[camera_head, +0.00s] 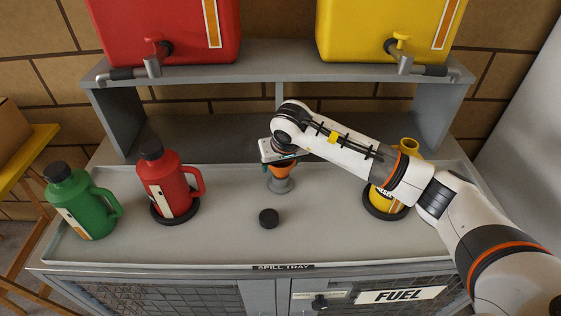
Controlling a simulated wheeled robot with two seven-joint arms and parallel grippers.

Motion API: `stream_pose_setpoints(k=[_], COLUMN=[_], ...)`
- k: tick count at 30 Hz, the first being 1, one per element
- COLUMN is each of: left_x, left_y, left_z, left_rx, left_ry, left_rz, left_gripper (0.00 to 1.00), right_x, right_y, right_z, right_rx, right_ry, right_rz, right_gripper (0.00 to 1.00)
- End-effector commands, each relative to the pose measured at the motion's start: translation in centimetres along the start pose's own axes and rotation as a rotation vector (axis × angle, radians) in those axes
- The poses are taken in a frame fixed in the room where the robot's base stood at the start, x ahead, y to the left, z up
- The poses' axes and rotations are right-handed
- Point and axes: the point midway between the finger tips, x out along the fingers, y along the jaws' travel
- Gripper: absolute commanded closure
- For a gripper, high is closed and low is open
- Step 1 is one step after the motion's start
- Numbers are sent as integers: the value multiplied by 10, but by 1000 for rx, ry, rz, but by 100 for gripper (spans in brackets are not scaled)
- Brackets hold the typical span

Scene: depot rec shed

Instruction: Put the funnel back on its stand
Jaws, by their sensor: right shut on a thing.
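My right gripper (279,160) reaches in from the right and is shut on the orange funnel (281,171). The gripper and wrist hide the funnel's upper part. The grey stand (280,186) is directly below, on the spill tray, with the funnel's lower part at its top. I cannot tell whether the funnel rests in the stand or hangs just above it. My left gripper is not in view.
A black cap (268,218) lies in front of the stand. A red jug (168,186) and green jug (82,204) stand left; an open yellow jug (388,199) stands right, partly behind my arm. Red (168,28) and yellow (385,28) tanks sit on the shelf (280,60).

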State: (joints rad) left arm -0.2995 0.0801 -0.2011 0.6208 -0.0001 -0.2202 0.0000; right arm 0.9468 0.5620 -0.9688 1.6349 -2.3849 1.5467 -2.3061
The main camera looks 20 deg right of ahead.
Motion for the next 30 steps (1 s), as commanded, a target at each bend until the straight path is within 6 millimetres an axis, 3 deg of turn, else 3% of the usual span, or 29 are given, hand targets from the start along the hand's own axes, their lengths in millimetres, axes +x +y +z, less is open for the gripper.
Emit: stream_pose_setpoints(k=[18,19,20,30], left_x=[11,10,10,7], left_y=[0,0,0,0], left_z=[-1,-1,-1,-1], left_rx=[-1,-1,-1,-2], left_ry=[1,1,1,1], left_rz=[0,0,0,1], left_gripper=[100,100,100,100], right_x=[12,11,10,6], right_y=[0,0,0,0], right_z=[-5,-4,-4,-4], right_rx=[0,0,0,0], right_ry=[0,0,0,0], right_rz=[1,1,1,0], right_gripper=[56,29,25,25])
